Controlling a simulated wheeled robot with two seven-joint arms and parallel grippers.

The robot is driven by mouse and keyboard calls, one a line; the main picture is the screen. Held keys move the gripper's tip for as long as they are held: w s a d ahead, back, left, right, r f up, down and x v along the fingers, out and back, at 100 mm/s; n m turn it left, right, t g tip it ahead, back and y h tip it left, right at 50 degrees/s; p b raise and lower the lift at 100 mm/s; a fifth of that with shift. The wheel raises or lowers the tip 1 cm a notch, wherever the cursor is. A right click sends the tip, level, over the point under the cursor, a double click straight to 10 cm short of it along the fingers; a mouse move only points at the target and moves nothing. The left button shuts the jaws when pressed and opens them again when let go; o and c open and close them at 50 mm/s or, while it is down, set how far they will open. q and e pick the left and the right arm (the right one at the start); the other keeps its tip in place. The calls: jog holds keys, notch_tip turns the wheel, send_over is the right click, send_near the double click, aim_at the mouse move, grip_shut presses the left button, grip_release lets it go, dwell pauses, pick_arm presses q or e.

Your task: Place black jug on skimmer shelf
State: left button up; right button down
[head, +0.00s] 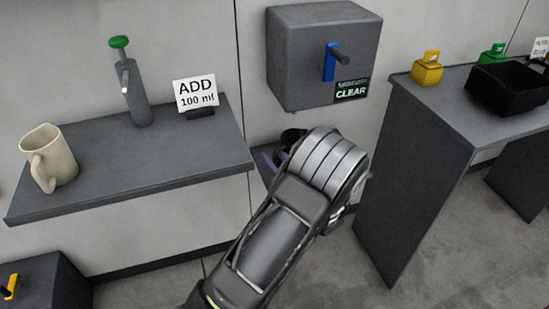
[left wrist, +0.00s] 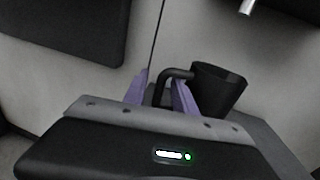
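The black jug (left wrist: 220,90) shows in the left wrist view, its handle toward my left gripper (left wrist: 160,88). The purple fingers stand apart on either side of the handle, with space between. In the head view only a dark bit of the jug (head: 292,137) shows above my left gripper (head: 270,160); my wrist hides the rest. The jug seems to stand on a low dark shelf (left wrist: 270,140) under the grey box (head: 318,70) labelled CLEAR. I cannot tell from a label which shelf is the skimmer shelf. My right gripper is out of view.
A wall shelf (head: 130,168) at left holds a beige mug (head: 50,158), a green-topped dispenser (head: 132,90) and an ADD 100 ml sign (head: 196,93). A dark table (head: 425,110) at right holds a yellow block (head: 427,72) and a black tray (head: 508,88).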

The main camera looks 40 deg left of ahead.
pick_arm(q)
jog(key=shift+r, duration=0.2)
jog(key=p+v, duration=0.1)
jog(key=v, duration=1.1)
jog(key=shift+p, duration=0.4)
jog(key=shift+f, duration=0.1)
